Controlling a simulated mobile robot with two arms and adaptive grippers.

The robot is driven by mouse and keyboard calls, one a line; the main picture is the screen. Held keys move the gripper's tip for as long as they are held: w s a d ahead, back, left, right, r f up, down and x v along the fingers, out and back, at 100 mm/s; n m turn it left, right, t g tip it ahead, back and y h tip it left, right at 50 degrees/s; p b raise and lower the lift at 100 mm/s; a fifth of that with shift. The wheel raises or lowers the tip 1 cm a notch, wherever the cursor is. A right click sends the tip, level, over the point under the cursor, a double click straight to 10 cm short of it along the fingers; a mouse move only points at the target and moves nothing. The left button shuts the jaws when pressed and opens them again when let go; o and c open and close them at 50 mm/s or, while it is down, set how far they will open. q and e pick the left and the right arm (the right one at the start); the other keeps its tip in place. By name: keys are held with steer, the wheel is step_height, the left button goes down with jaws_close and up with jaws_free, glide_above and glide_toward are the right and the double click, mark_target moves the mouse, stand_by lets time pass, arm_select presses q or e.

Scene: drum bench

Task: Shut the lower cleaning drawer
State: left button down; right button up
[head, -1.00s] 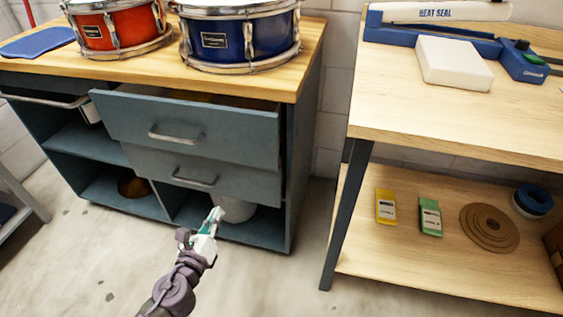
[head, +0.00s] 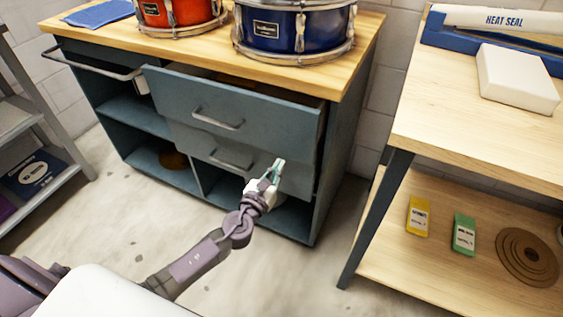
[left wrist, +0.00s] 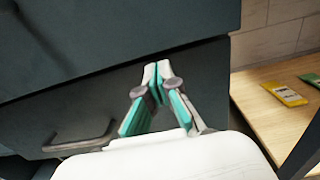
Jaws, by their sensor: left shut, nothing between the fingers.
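The lower cleaning drawer (head: 262,162) is a blue-grey front with a metal handle (head: 231,161), under the upper drawer (head: 270,120) in the bench cabinet. The upper drawer stands clearly pulled out; the lower one appears out by less. My left gripper (head: 279,165) is shut and empty, in front of the right part of the lower drawer, right of its handle. In the left wrist view the closed fingertips (left wrist: 157,68) point at the lower drawer front (left wrist: 110,95), below the upper front's edge. I cannot tell whether they touch it. My right gripper is not in view.
The cabinet's wooden top (head: 345,68) carries a red drum (head: 180,14) and a blue drum (head: 293,27). A workbench (head: 430,125) with a lower shelf stands to the right. A grey rack (head: 22,120) stands at the left. The floor between is clear.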

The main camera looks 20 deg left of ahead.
arm_select(q)
steer(key=shift+w+d, duration=0.1)
steer(key=shift+w, duration=0.95)
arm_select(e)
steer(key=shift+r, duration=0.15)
arm_select(q)
steer(key=w, duration=0.4)
steer(key=w+b, duration=0.1)
steer(key=shift+w+d+r, duration=0.1)
steer(key=shift+w+r, duration=0.2)
steer(key=shift+w, duration=0.1)
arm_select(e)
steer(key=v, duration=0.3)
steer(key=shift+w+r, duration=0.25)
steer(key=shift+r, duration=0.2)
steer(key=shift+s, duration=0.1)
